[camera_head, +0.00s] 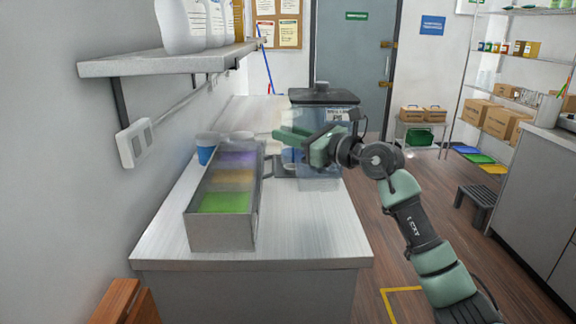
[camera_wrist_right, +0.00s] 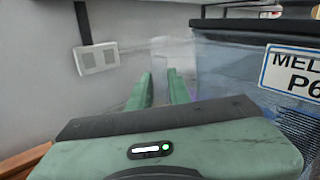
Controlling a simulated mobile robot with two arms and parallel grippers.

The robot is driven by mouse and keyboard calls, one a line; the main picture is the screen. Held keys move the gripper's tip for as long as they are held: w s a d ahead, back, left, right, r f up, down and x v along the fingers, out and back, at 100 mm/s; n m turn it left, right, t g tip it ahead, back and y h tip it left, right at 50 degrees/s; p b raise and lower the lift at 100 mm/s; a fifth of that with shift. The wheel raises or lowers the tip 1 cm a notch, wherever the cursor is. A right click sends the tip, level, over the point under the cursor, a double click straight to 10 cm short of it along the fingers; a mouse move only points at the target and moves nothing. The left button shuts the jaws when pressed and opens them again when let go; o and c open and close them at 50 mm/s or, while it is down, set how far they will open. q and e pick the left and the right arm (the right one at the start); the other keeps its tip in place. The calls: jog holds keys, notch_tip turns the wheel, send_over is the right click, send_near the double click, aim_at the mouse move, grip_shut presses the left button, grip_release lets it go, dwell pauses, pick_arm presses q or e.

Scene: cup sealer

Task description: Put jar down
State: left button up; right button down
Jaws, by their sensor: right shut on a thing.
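My right gripper (camera_head: 292,142) is above the far part of the counter, in front of the large bin. It is shut on a clear, see-through jar (camera_head: 282,122), whose outline is faint around the fingers. In the right wrist view, the two green fingers (camera_wrist_right: 160,90) stand close together with the faint clear jar (camera_wrist_right: 173,82) at their tips. I cannot tell how far its base is from the counter. My left gripper is not in view.
A metal tray (camera_head: 222,235) with green, orange and purple sections stands on the white counter (camera_head: 310,230). A labelled, black-lidded bin (camera_head: 335,97) is close to the gripper. A shelf (camera_head: 160,63) overhangs the left. The counter's near right is clear.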

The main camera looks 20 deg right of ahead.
aim_at(288, 165)
jog(key=f, duration=0.2)
jog(key=shift+w+f, duration=0.2)
jog(key=shift+f, duration=0.15)
jog(key=shift+s+f, duration=0.1)
jog(key=shift+f, duration=0.35)
notch_tip(288, 165, down, 4)
jog(key=shift+f, duration=0.1)
jog(key=c, duration=1.3)
grip_release()
jog(key=shift+f, duration=0.15)
jog(key=shift+s, duration=0.1)
